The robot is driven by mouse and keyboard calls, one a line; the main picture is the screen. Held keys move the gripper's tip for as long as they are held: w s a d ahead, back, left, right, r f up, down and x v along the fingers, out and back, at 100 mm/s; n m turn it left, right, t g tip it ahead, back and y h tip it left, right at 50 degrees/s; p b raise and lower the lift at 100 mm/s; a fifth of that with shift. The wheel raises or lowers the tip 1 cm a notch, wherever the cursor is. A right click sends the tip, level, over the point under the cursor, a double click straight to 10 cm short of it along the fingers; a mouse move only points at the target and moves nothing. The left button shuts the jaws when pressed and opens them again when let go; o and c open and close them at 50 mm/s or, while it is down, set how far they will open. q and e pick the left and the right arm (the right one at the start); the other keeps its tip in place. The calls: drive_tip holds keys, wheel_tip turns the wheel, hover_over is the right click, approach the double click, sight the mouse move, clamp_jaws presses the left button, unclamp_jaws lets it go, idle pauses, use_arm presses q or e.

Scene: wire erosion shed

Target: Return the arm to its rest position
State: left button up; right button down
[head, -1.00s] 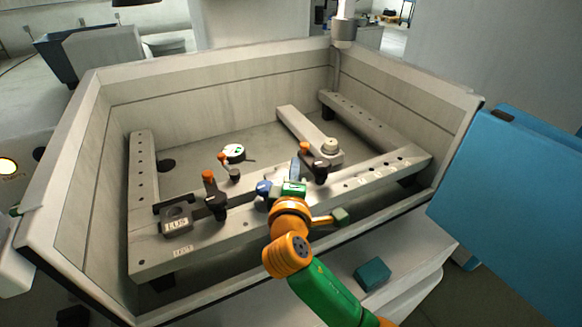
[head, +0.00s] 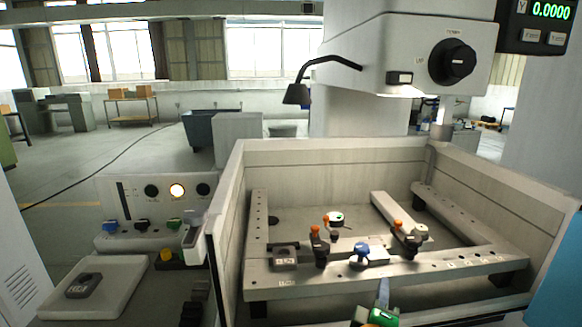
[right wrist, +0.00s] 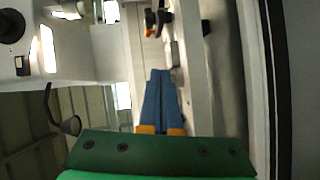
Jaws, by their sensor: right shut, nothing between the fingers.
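My right gripper (head: 384,280) shows at the bottom of the head view, its green and orange wrist cut off by the lower edge. Its blue fingers point up the picture, in front of the front rail of the machine tank. In the right wrist view the two blue fingers (right wrist: 160,72) lie together, shut, with nothing held. My left gripper is not in view.
The tank (head: 340,150) has raised walls around rails with orange-handled clamps (head: 320,250) and a blue-topped block (head: 368,254). The machine head (head: 400,55) hangs above. A control panel (head: 150,205) and a pale tray (head: 85,290) stand at left.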

wheel_tip(320, 180, down, 8)
drive_tip(key=s+d+m+g+y, duration=0.1)
drive_tip(key=s+d+m+g, duration=0.1)
drive_tip(key=g, duration=0.1)
drive_tip(key=s+a+f+m+g+y, duration=0.1)
drive_tip(key=s+f+m+g+y, duration=0.25)
drive_tip(key=s+f, duration=0.6)
drive_tip(key=s+a+f+m+g+y, duration=0.15)
drive_tip(key=s+f+m+g, duration=0.35)
drive_tip(key=s, duration=0.8)
wheel_tip(320, 180, down, 16)
drive_tip(key=s+n, duration=0.1)
drive_tip(key=s, duration=0.1)
drive_tip(key=s+d+f+g, duration=0.2)
drive_tip(key=s+f, duration=0.9)
drive_tip(key=s, duration=0.1)
drive_tip(key=shift+s+d+y, duration=0.15)
drive_tip(key=shift+d+y, duration=0.1)
drive_tip(key=shift+y, duration=0.05)
